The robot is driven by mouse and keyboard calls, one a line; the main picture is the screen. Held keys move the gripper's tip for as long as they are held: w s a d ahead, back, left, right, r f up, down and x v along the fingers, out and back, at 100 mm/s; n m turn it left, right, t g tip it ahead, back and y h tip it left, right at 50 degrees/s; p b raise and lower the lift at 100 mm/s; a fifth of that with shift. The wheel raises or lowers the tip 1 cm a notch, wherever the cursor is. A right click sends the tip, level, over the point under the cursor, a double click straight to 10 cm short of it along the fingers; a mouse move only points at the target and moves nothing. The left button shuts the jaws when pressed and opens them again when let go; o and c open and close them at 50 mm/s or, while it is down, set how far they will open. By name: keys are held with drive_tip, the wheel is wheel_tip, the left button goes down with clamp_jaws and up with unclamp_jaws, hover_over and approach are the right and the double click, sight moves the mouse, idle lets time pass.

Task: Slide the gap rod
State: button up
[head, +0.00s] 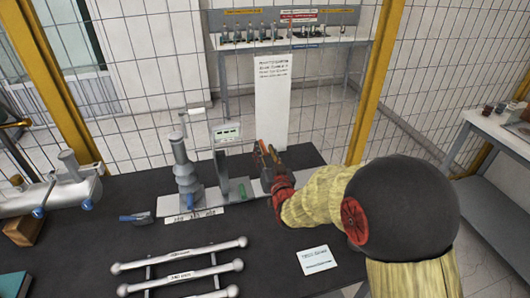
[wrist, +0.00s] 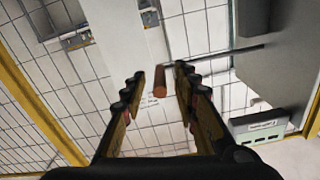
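My gripper (head: 268,150) is above the right end of the grey bench fixture (head: 256,192), in front of a white sign. In the wrist view its two fingers (wrist: 159,84) are apart. A copper-coloured rod end (wrist: 160,86), perhaps the gap rod, shows between them, with space visible on both sides. I cannot tell how deep it lies between the fingers. A thin dark bar (wrist: 235,52) runs to the right from near the right finger. A grey ribbed bushing (head: 184,170) stands at the fixture's left, beside a post with a display (head: 227,133).
The dark table (head: 120,245) also carries a ladder-like rack of grey bars (head: 182,268), a blue-handled tool (head: 136,218), a white card (head: 316,260) and a grey cylindrical device (head: 50,190) at left. A white sign panel (head: 272,100) and wire fence stand behind.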

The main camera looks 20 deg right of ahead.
drive_tip(key=shift+c, duration=1)
clamp_jaws()
